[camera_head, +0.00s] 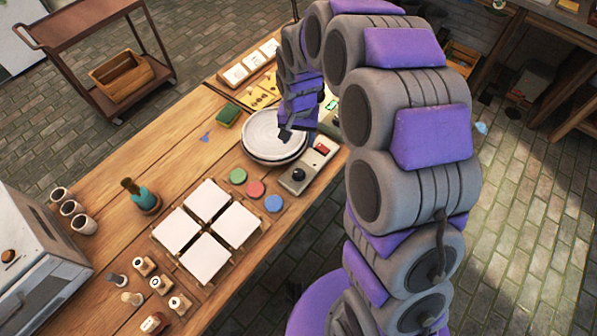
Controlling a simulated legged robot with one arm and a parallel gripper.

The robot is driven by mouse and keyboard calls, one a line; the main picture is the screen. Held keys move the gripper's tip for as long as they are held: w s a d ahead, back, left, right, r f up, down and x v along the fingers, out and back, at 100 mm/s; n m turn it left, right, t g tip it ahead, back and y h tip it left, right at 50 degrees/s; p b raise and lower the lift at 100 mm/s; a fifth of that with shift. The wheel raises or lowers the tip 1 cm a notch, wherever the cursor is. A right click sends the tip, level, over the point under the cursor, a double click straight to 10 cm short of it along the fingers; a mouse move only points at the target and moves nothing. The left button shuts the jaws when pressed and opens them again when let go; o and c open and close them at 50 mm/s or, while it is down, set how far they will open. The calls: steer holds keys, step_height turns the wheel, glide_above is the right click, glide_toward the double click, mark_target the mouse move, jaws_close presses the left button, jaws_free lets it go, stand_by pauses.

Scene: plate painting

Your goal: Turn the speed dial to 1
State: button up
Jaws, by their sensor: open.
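The speed dial (298,174) is a small black knob on a grey control box (293,184) at the right edge of the wooden table. Its setting is too small to read. A red switch (322,149) shows on the box's far end. A white plate (262,128) lies on a dark round wheel behind the box. My gripper (286,134) hangs over the right part of the plate, apart from the dial and beyond it. It is open and holds nothing that I can see. The arm hides part of the table's far right.
Green, red and blue paint pots (255,188) stand left of the control box. Square white tiles (206,200) lie on a wooden rack nearer. A green sponge (228,114), a bottle with brushes (143,198) and several cups (72,208) stand farther left. An oven (35,262) fills the lower left.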

mark_target(299, 171)
step_height(299, 171, down, 18)
steer(key=b, duration=0.3)
steer(key=shift+r+b, duration=0.25)
steer(key=shift+b, duration=0.1)
steer(key=shift+c, duration=0.4)
steer(key=c, duration=1)
steer(key=shift+o, duration=0.2)
